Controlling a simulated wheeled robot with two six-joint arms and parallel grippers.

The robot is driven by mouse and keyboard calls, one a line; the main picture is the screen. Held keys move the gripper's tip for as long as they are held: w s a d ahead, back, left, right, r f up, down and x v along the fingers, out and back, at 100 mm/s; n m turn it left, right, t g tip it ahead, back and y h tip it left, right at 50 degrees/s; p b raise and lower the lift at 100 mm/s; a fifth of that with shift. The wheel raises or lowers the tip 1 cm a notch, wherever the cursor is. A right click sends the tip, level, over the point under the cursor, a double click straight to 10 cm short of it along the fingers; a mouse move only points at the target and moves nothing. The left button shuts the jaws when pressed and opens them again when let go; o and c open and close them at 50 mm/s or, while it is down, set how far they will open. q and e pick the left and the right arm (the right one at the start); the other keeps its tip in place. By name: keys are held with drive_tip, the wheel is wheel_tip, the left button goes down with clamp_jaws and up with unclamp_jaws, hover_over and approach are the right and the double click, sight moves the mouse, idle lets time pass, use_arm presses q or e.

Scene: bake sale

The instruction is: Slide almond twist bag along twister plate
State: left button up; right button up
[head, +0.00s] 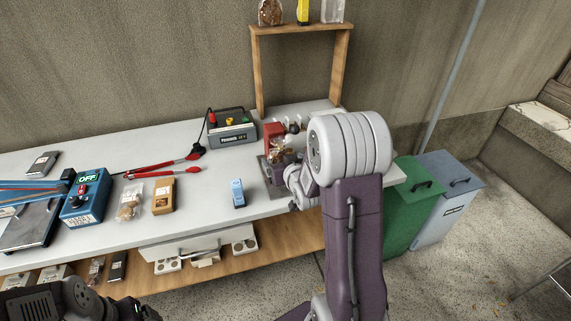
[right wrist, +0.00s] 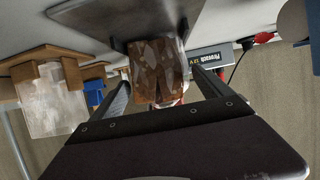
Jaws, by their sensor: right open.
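The almond twist bag, with a brown patterned body (right wrist: 157,70), stands between the two fingers of my right gripper (right wrist: 160,88) in the right wrist view. The fingers are open, with a gap visible on each side of the bag. The dark grey twister plate (right wrist: 98,20) lies beside the bag in that view, and its edge (head: 264,176) shows in the head view. The red twister (head: 273,132) stands at the back of the plate. My right arm hides most of the bag and gripper in the head view. Dark parts of my left arm show at the bottom left; its fingers are unclear.
A grey power box (head: 232,127) stands behind and left of the plate. A small blue device (head: 238,193), a brown box (head: 163,196), a clear bag (head: 130,201) and red-handled tools (head: 165,172) lie further left. A wooden frame (head: 258,70) rises behind. Green (head: 410,205) and grey bins stand right.

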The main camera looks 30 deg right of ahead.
sight(279, 156)
drive_tip(key=x, duration=0.4)
drive_tip(key=shift+w+f, duration=0.15)
drive_tip(key=shift+w, duration=0.05)
drive_tip(key=shift+c, duration=0.3)
drive_tip(key=c, duration=0.9)
drive_tip(key=shift+c, duration=0.2)
drive_tip(key=shift+s+a+b, duration=0.15)
drive_tip(key=shift+s+b, duration=0.15)
drive_tip(key=shift+s, duration=0.5)
drive_tip(key=shift+s+a+f, duration=0.1)
drive_tip(key=shift+s+f, duration=0.05)
drive_tip(key=shift+s, duration=0.05)
